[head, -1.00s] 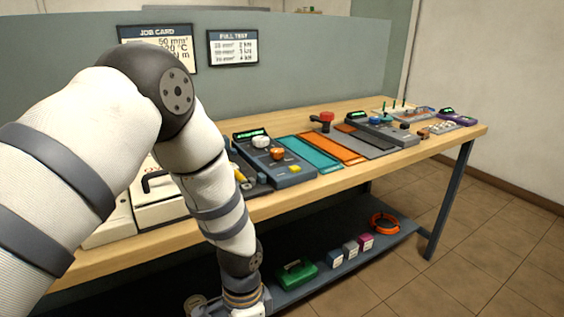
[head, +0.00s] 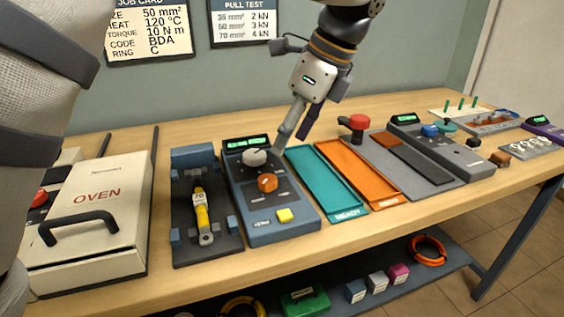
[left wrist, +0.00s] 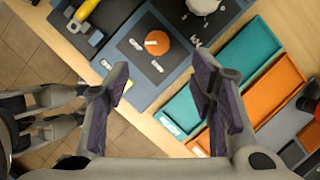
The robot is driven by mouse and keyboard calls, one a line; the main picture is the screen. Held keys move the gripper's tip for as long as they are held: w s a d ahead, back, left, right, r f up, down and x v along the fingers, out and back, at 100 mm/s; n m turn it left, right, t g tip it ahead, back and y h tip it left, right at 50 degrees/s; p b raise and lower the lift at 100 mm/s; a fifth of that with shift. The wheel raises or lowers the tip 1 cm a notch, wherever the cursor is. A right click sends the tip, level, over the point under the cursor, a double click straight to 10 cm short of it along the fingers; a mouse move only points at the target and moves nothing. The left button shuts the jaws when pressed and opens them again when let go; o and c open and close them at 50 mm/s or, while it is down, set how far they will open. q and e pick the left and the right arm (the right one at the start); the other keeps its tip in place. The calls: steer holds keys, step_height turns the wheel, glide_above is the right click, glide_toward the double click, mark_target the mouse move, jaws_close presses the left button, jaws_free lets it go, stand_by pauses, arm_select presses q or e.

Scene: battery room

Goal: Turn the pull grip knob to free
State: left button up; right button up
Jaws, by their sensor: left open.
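The blue-grey tester (head: 285,225) on the bench has a pale round knob (head: 254,158), an orange knob (head: 267,183) and a yellow button (head: 285,215). My left gripper (head: 294,137) points down above the tester's far right side, near the pale knob. In the left wrist view the orange knob (left wrist: 156,43) lies beyond my open, empty fingers (left wrist: 163,88), with a pale pointer mark on top. The pale knob (left wrist: 203,5) is cut by the top edge. Neither knob is held.
Right are a teal tray (head: 345,212), an orange tray (head: 383,200) and a red-topped post (head: 357,124). Bare bench shows along the front edge.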

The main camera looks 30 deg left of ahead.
mark_target(267, 179)
arm_select(q)
steer(key=x, duration=1)
steer(key=shift+s+f, duration=0.1)
steer(key=shift+s, duration=0.1)
steer(key=c, duration=1.2)
